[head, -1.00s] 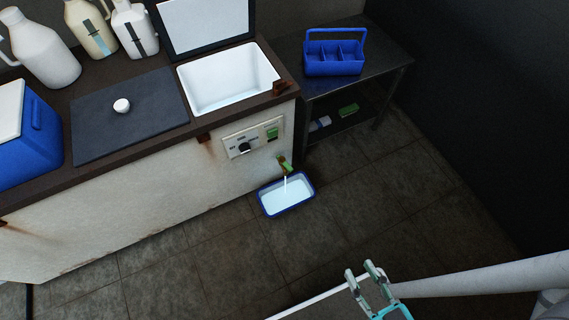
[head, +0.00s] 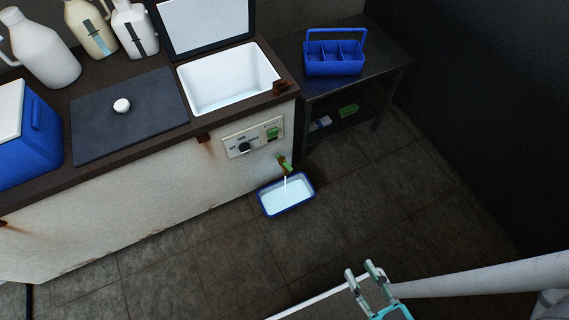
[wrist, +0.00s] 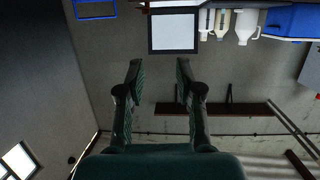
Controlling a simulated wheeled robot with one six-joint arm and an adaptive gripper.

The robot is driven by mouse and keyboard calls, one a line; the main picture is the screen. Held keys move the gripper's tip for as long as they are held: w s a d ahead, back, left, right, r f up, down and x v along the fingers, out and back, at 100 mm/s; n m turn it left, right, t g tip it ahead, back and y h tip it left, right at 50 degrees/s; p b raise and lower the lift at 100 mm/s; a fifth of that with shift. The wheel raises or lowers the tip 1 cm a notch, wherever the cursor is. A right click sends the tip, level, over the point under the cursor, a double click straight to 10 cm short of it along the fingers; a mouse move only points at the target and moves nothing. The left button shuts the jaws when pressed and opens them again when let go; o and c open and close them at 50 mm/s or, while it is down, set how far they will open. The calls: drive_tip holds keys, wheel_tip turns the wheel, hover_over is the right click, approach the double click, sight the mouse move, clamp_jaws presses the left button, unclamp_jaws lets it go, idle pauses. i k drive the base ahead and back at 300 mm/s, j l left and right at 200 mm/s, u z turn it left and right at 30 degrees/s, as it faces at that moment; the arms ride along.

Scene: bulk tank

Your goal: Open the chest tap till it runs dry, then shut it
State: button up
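The chest (head: 150,215) is a stained white cabinet with a dark top and an open white basin (head: 205,103) at its right end. Its tap (head: 283,160), with a green handle, sits low on the front near the right corner. A thin pale stream (head: 286,183) runs from it into a blue-rimmed tray (head: 264,207) on the floor, which holds pale liquid. My gripper (head: 360,271) is away from the tap, at the lower right over the floor. In the wrist view my gripper (wrist: 158,66) has its fingers apart with nothing between them.
A control panel (head: 240,144) with a dark knob and green switch is above the tap. A dark metal table (head: 387,62) with a blue caddy (head: 335,66) stands right of the chest. Jugs (head: 45,60) and a blue cooler (head: 38,145) stand at left. The floor between is clear.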

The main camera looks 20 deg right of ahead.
sight(282, 160)
drive_tip(key=i+j, duration=0.15)
drive_tip(key=i, duration=0.45)
drive_tip(key=i+j, duration=0.2)
drive_tip(key=i, duration=0.45)
drive_tip(key=j+u, duration=0.05)
